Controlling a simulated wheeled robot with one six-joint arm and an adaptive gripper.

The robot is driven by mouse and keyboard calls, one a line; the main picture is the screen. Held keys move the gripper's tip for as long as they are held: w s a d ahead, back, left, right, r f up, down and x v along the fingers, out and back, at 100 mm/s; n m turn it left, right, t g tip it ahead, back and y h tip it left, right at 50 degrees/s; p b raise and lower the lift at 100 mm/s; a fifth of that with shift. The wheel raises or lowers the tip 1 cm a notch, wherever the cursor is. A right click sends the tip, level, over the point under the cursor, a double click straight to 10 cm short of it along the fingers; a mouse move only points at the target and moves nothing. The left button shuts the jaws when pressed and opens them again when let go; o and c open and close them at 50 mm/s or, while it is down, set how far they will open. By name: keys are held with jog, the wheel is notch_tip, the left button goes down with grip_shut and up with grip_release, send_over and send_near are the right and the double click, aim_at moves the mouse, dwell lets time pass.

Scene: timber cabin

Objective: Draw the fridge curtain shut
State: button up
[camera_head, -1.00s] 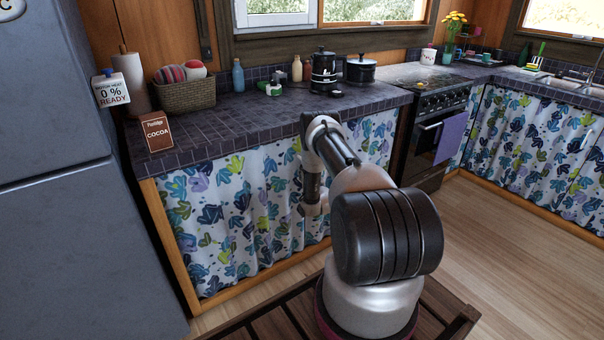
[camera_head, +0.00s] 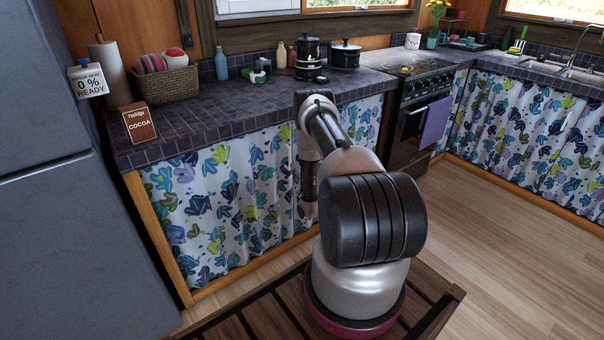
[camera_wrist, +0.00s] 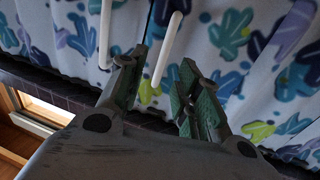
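The patterned curtain (camera_head: 225,205), white with blue, green and purple leaves, hangs under the counter beside the fridge. In the wrist view, the curtain cloth (camera_wrist: 225,40) fills the far side. Two white bar handles show there, a left handle (camera_wrist: 104,32) and a right handle (camera_wrist: 168,45), with a narrow dark strip between them. My gripper (camera_wrist: 158,80) is open, its two fingers apart, and the lower end of the right handle appears between them. Contact cannot be told. In the head view, my arm hides the gripper and part of the curtain.
A grey fridge (camera_head: 75,240) stands at the left. The tiled counter (camera_head: 215,115) above the curtain holds a cocoa box (camera_head: 139,123), a basket (camera_head: 168,85), bottles and pots. The stove (camera_head: 415,115) is right of the curtain. The wooden floor (camera_head: 490,240) is clear at the right.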

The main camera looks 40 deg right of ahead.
jog(key=shift+s+a, duration=0.15)
jog(key=shift+s, duration=0.55)
jog(key=shift+s+a, duration=0.15)
jog(key=shift+s, duration=0.55)
